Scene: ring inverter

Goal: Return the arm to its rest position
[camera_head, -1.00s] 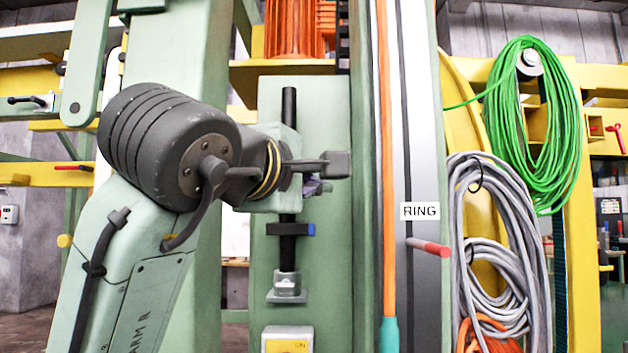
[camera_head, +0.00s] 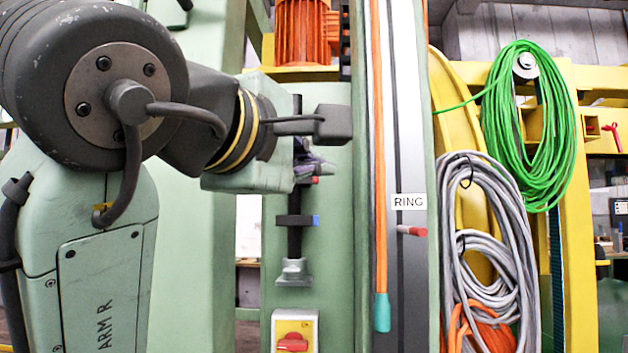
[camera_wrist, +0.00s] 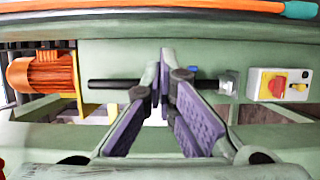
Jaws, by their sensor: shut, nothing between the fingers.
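My gripper (camera_head: 312,168) is at the end of my arm, in the middle of the head view, in front of the green column. Most of it is hidden behind my wrist. In the wrist view, my gripper (camera_wrist: 163,100) shows its purple-padded fingers, shut with nothing held. My arm fills the left side of the head view, bent at a large dark joint. The black vertical rod (camera_head: 295,240) stands behind my gripper; I cannot tell the gap between them.
A red-tipped peg (camera_head: 411,231) sticks out below the RING label (camera_head: 408,202). A yellow switch box (camera_head: 293,330) with a red knob is below the rod. An orange motor (camera_head: 302,32) is above. Grey (camera_head: 500,215) and green cable coils (camera_head: 505,130) hang at the right.

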